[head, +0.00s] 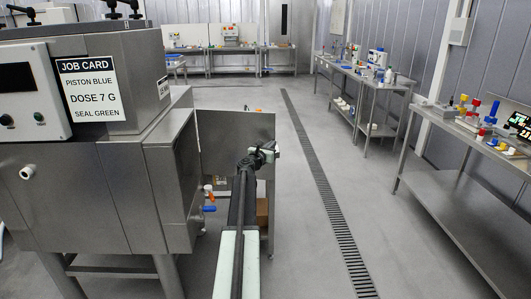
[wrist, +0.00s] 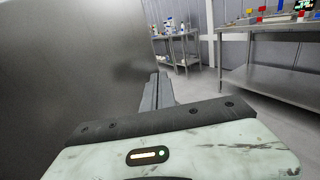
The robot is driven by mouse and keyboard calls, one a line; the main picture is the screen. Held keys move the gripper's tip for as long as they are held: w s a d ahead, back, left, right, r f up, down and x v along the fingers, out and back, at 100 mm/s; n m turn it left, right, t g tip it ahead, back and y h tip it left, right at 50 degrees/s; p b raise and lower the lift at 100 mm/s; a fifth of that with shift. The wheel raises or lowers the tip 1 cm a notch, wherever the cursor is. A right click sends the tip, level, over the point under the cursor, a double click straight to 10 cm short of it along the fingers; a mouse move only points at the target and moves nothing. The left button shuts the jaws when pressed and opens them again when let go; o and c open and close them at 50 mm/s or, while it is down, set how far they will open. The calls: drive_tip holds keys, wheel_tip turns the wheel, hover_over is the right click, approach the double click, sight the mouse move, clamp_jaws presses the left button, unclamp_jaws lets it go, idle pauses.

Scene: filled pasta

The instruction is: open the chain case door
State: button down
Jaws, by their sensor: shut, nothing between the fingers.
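A flat grey metal panel, which looks like the chain case door (head: 236,130), stands out to the right from the side of the steel machine (head: 120,180). The gap beside its left edge is hard to read. My gripper (head: 268,148) is at the panel's right edge, in front of it, with the arm reaching forward from below. In the wrist view the fingers (wrist: 158,88) are shut with nothing between them. A large plain grey surface (wrist: 70,70), likely the same door, fills the left side close beside the fingers. I cannot tell whether they touch.
The machine carries a job card (head: 92,90). Blue and orange handles (head: 209,208) sit low beside my arm. A brown box (head: 262,211) is on the floor behind. A steel bench (head: 470,150) with parts stands at the right. The floor around the drain (head: 325,185) is clear.

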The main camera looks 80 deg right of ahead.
drive_tip(key=d, duration=0.5)
drive_tip(key=shift+s, duration=0.1)
drive_tip(key=s+a, duration=0.3)
drive_tip(key=a, duration=1)
drive_tip(key=shift+a, duration=0.3)
